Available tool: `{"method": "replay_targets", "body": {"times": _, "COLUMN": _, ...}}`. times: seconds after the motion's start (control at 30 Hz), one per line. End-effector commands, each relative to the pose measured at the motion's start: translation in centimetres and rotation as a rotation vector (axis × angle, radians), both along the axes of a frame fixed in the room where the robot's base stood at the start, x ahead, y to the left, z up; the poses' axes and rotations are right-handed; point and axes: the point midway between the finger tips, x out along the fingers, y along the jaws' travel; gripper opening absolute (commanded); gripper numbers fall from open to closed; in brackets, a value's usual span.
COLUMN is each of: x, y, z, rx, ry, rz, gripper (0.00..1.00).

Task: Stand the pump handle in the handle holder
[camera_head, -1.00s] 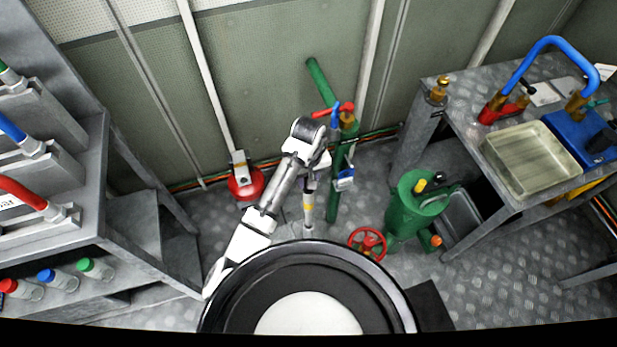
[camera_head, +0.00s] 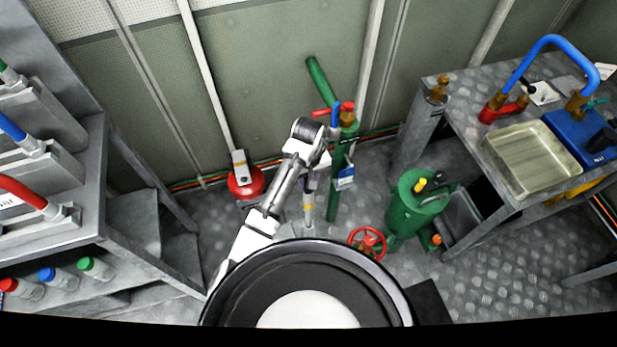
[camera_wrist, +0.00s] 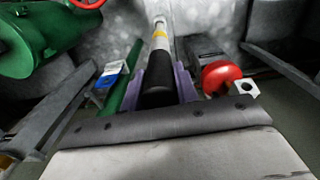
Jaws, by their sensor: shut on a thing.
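The pump handle (camera_head: 308,208) is a slim pale rod with a yellow band; its black grip shows in the wrist view (camera_wrist: 158,88). My gripper (camera_head: 311,183) is shut on the grip, with its purple fingers on either side (camera_wrist: 160,80). The handle hangs steeply below the gripper, and its far end is close to the floor. I cannot clearly identify the handle holder. A small pale block with a dark hole (camera_wrist: 246,88), beside a red round part (camera_wrist: 220,77), shows to the right in the wrist view.
A green pipe (camera_head: 333,190) with a blue tag (camera_head: 345,180) stands close right of the handle. A red round part (camera_head: 247,183) is by the wall. A red handwheel (camera_head: 367,242) and green tank (camera_head: 415,202) are right. Grey shelving (camera_head: 105,190) is left, a workbench (camera_head: 465,110) right.

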Motion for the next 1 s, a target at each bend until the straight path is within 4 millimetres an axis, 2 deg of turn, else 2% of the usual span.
{"method": "replay_targets", "body": {"times": 1.0, "x": 0.0, "y": 0.0, "z": -2.3, "rx": 0.0, "ry": -0.001, "rz": 0.0, "gripper": 0.03}}
